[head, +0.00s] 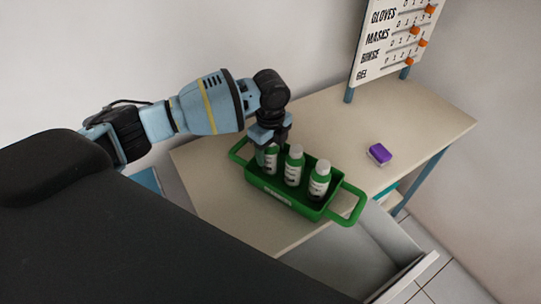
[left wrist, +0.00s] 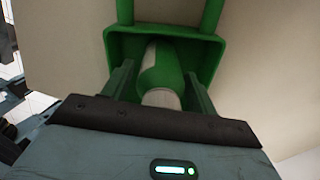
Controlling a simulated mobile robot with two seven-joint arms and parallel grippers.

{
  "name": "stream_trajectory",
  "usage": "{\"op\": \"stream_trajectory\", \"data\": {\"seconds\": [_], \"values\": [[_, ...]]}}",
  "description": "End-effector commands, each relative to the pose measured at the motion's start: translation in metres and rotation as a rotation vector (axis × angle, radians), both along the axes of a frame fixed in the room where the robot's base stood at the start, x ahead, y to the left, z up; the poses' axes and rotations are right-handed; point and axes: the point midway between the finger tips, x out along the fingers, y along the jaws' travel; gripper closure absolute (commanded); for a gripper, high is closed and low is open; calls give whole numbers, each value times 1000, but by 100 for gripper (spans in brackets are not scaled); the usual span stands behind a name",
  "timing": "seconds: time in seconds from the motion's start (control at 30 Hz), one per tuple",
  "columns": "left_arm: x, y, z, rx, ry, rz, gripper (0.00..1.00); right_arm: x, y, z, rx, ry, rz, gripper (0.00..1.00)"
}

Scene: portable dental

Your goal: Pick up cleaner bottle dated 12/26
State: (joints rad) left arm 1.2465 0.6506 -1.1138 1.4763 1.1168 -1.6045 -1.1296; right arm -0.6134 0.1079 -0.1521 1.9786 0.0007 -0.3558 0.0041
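The middle bottle (head: 294,166) and the right bottle (head: 319,181) show clearly. The left bottle (head: 271,158) is partly hidden by my left gripper (head: 268,148), which reaches down over it. In the left wrist view, this bottle (left wrist: 163,72) is between the two fingers of my left gripper (left wrist: 162,97), with a gap visible on each side. The fingers are open around its top. The bottle labels are too small to read a date. My right gripper is not in view.
A beige table (head: 340,125) carries the caddy, with free room behind it. A purple box (head: 379,153) lies to the right. A white board (head: 395,40) with orange beads stands at the back. An open drawer (head: 375,240) juts out in front.

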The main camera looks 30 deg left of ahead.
Motion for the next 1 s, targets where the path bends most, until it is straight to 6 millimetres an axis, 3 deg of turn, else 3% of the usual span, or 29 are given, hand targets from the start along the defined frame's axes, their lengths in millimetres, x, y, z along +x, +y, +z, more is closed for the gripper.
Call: {"op": "stream_trajectory", "data": {"seconds": [0.07,0.3,0.63,1.0], "values": [[0,0,0,0,0,0,52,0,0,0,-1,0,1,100],[0,0,0,0,-1,0,84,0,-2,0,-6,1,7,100],[1,0,9,-2,-5,1,84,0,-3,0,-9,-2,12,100],[2,0,75,-2,-7,0,84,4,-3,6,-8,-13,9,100]]}}
